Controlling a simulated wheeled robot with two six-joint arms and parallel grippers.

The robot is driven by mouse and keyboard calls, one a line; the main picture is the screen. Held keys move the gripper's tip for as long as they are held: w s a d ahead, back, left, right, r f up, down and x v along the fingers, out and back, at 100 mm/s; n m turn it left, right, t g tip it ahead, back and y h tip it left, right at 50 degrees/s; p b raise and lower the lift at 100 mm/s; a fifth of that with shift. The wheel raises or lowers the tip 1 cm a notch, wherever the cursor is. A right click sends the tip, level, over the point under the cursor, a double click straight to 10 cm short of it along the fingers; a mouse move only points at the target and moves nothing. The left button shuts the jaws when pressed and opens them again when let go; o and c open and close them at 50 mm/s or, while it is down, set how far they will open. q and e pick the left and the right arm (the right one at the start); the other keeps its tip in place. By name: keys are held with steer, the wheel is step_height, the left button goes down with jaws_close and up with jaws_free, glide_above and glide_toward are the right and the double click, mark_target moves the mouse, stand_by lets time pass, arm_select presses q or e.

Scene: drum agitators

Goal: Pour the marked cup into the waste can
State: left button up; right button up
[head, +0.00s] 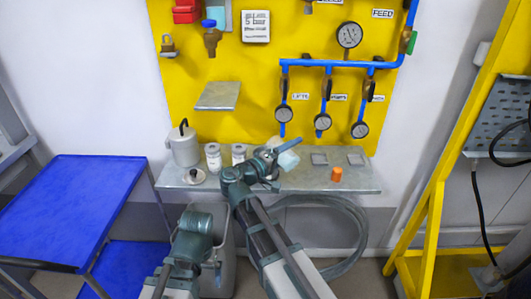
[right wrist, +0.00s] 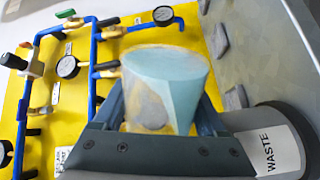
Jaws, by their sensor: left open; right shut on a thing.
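My right gripper (head: 277,158) is shut on a pale blue, see-through cup (head: 289,161) above the shelf's front. In the right wrist view the cup (right wrist: 165,95) sits between the fingers, with a grey patch behind or on its side. The grey waste can (right wrist: 245,118), labelled WASTE, shows at the lower right there, beside the gripper.
The grey shelf (head: 300,183) carries a lidded canister (head: 186,146), white jars (head: 213,157), an orange cap (head: 337,174) and two grey squares. Behind it is a yellow panel (head: 250,100) with blue pipes and gauges. A blue table (head: 70,205) stands left, a yellow frame (head: 432,215) right.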

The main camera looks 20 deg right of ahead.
steer(key=shift+w+a+r+n+p, duration=0.15)
steer(key=shift+w+r+n+p, duration=0.15)
steer(key=shift+r+p, duration=0.15)
steer(key=shift+w+a+r+n+p, duration=0.15)
steer(key=shift+r+n+p, duration=0.15)
steer(key=shift+r+p, duration=0.15)
stand_by(0.3)
steer(key=shift+w+f+n+b, duration=0.2)
steer(key=shift+f+n+b, duration=0.2)
steer(key=shift+n, duration=0.4)
stand_by(0.7)
steer(key=shift+r+n, duration=0.2)
steer(key=shift+n, duration=0.2)
steer(key=m, duration=0.1)
steer(key=s+f+m+b, duration=0.1)
steer(key=m, duration=0.3)
steer(key=shift+s+d+f, duration=0.35)
steer(key=shift+s+d, duration=0.05)
